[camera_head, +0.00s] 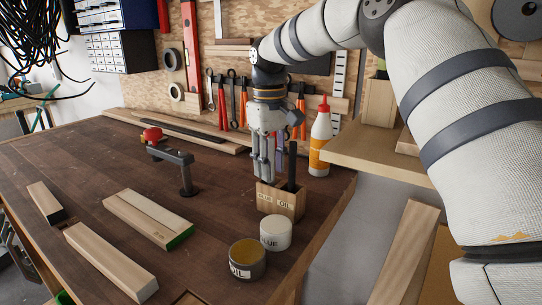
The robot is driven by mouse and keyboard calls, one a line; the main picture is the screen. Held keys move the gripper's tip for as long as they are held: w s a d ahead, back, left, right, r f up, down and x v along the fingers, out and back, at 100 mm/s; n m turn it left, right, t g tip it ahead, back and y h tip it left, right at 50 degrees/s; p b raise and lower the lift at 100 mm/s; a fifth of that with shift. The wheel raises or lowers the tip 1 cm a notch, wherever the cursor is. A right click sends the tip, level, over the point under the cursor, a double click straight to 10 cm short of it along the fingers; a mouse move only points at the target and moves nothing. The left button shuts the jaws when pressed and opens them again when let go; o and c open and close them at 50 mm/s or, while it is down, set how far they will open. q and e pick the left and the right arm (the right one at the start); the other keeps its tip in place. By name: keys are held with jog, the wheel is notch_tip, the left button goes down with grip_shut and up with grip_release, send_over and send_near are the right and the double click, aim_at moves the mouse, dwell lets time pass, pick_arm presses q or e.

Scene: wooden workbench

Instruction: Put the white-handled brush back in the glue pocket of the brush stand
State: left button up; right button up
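The wooden brush stand (279,203) stands on the bench near its right edge, with GLUE marked on its left pocket and OIL on its right. A dark-handled brush (292,168) stands upright in the oil pocket. My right gripper (264,178) points straight down over the glue pocket, its fingertips close to the stand's top. A pale upright strip between the fingers may be the white-handled brush, but it blends with the grey fingers. I cannot tell whether the fingers are shut on it. No white-handled brush shows clearly elsewhere. My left gripper is not in view.
A white GLUE jar (276,234) and an open OIL tin (247,259) stand in front of the stand. An orange-and-white bottle (320,143) stands behind it, right. A clamp (170,158) and wood blocks (148,217) lie left. A wooden shelf (378,152) is at right.

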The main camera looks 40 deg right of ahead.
jog(key=r, duration=0.7)
jog(key=r+b, duration=0.1)
jog(key=r, duration=0.3)
jog(key=shift+w, duration=0.25)
jog(key=shift+s+a+r, duration=0.1)
jog(key=shift+r, duration=0.45)
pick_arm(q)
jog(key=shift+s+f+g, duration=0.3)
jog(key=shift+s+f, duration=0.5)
